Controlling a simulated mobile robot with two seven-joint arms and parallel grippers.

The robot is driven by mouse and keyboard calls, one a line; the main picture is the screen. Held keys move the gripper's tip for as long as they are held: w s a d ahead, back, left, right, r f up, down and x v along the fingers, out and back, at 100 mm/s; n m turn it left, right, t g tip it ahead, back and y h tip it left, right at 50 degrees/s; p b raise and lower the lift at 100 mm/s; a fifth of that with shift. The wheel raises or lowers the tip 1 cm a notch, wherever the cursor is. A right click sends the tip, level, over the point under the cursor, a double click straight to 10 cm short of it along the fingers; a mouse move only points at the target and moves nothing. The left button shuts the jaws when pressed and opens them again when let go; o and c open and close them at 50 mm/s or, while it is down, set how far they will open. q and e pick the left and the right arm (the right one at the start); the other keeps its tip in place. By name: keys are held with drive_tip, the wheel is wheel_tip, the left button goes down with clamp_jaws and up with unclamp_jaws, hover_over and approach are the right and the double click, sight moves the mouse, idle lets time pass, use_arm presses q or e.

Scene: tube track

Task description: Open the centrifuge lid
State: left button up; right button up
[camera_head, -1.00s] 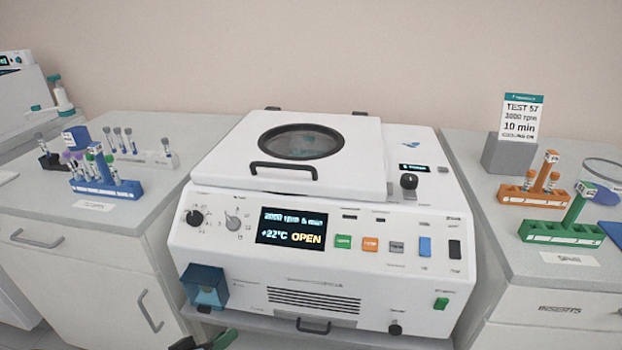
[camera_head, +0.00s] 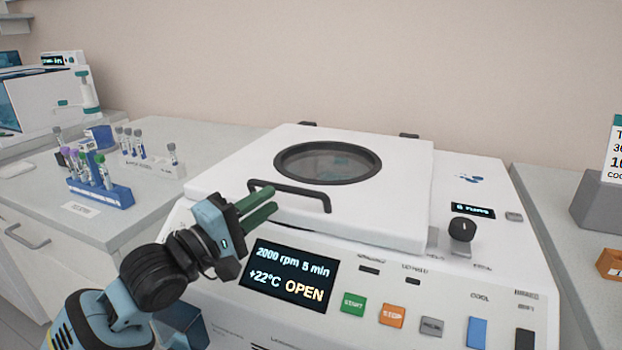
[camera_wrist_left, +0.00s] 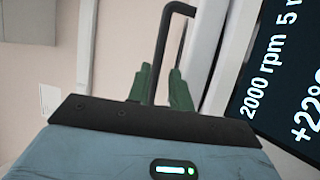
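The centrifuge (camera_head: 215,245) stands in the middle of the head view. Its white lid (camera_head: 390,175), with a round dark-rimmed window, lies down on top. The display (camera_head: 290,275) reads 2000 rpm 5 min, +22°C, OPEN. A black bar handle (camera_head: 300,192) runs along the lid's front edge. My left gripper (camera_head: 257,208) is at the handle's left end, its green fingers pointing at it. In the left wrist view, the handle (camera_wrist_left: 163,50) passes between the two parted fingers (camera_wrist_left: 160,85); whether either touches it is unclear. My right gripper is out of view.
A blue tube rack (camera_head: 105,192) and a white rack (camera_head: 160,168) with tubes stand on the left counter. On the right counter are a grey block (camera_head: 600,205) and an orange rack (camera_head: 610,264). The front knob (camera_head: 461,229) sits right of the lid.

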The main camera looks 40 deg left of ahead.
sight(282, 191)
use_arm(q)
drive_tip(key=shift+s+r, duration=0.15)
drive_tip(key=shift+s, duration=0.1)
drive_tip(key=shift+x, duration=3.85)
drive_tip(key=shift+c, duration=0.2)
clamp_jaws()
